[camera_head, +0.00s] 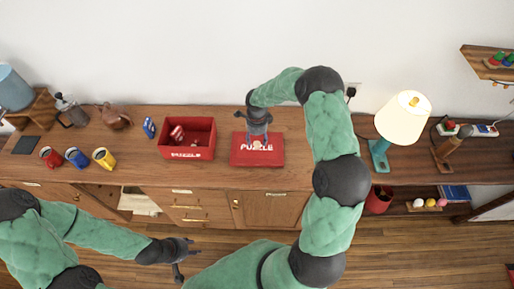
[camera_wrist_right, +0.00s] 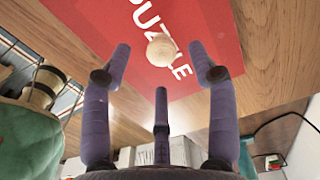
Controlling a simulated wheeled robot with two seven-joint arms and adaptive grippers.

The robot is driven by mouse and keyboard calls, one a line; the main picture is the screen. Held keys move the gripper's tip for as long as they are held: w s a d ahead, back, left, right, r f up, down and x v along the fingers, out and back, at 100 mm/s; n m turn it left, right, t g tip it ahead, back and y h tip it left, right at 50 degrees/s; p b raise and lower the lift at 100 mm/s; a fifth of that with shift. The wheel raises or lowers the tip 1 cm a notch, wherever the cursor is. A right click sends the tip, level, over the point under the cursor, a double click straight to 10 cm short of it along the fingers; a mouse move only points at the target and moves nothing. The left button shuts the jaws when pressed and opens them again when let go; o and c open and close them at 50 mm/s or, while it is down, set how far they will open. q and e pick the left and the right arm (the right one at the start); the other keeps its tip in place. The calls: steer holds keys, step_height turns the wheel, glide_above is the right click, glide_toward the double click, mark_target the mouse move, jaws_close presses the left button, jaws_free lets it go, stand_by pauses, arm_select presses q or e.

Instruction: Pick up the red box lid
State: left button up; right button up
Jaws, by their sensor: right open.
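The red box lid (camera_head: 272,160) lies flat on the wooden counter, marked "PUZZLE" in white, with a round pale wooden knob (camera_wrist_right: 160,50) on top. The lid also shows in the right wrist view (camera_wrist_right: 215,35). My right gripper (camera_head: 258,137) is above the lid. In the right wrist view its fingers (camera_wrist_right: 160,72) are spread open around the knob's position, with nothing held; I cannot tell whether they touch it. The open red puzzle box (camera_head: 187,153) stands left of the lid with red items inside. My left gripper (camera_head: 186,257) is low in front of the cabinets, fingers spread and empty.
Red, blue and yellow mugs (camera_head: 104,158) stand at the left of the counter (camera_head: 130,172). A small blue item (camera_head: 149,127) stands left of the box. A teal lamp (camera_head: 380,155) stands to the right, beyond my right arm.

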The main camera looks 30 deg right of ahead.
mark_target(257, 143)
step_height(257, 143, down, 4)
steer(key=shift+d+f, duration=0.1)
steer(key=shift+f, duration=0.1)
jaws_close()
